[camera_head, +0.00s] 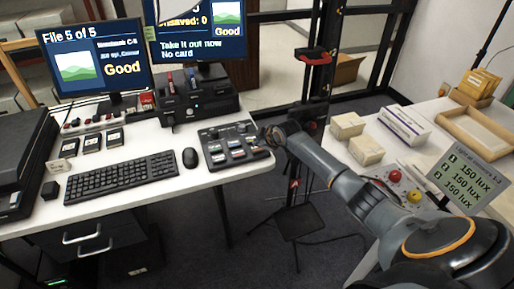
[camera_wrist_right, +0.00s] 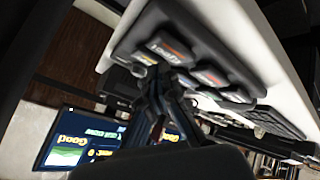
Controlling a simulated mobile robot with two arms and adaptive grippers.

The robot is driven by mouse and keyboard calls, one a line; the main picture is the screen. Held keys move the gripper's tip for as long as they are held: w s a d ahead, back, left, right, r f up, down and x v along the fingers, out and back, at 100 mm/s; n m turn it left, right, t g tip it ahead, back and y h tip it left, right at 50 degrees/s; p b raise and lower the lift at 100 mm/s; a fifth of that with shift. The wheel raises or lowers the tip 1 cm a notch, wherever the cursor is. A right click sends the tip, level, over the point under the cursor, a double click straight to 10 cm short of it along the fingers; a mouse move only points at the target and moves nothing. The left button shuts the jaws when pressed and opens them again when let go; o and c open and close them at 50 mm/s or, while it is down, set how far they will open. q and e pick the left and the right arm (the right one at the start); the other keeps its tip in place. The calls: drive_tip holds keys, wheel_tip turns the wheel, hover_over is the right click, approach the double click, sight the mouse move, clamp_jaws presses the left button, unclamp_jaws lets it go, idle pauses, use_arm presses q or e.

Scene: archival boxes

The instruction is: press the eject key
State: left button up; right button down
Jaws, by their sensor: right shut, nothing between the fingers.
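The dark key panel (camera_head: 212,135) lies on the white desk, right of the mouse. It carries several coloured keys, and its near right key (camera_head: 258,151) has an orange-red mark. In the right wrist view the panel (camera_wrist_right: 185,28) is tilted, and a key with a red stripe (camera_wrist_right: 168,47) shows; its lettering is too blurred to read surely. My right gripper (camera_head: 268,134) is at the panel's right edge, shut and empty. In the wrist view its fingertips (camera_wrist_right: 165,82) are close to the keys; contact cannot be told. My left gripper is out of view.
Left of the panel are a mouse (camera_head: 190,158) and keyboard (camera_head: 122,177). A card reader unit (camera_head: 197,104) stands behind, under a monitor (camera_head: 205,38) reading "Take it out now" and "No card". A second table (camera_head: 425,155) with small boxes is at right, across a floor gap.

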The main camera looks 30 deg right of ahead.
sight(258, 149)
drive_tip(key=shift+r+p, duration=2.35)
drive_tip(key=shift+r, duration=0.25)
drive_tip(key=shift+f, duration=0.1)
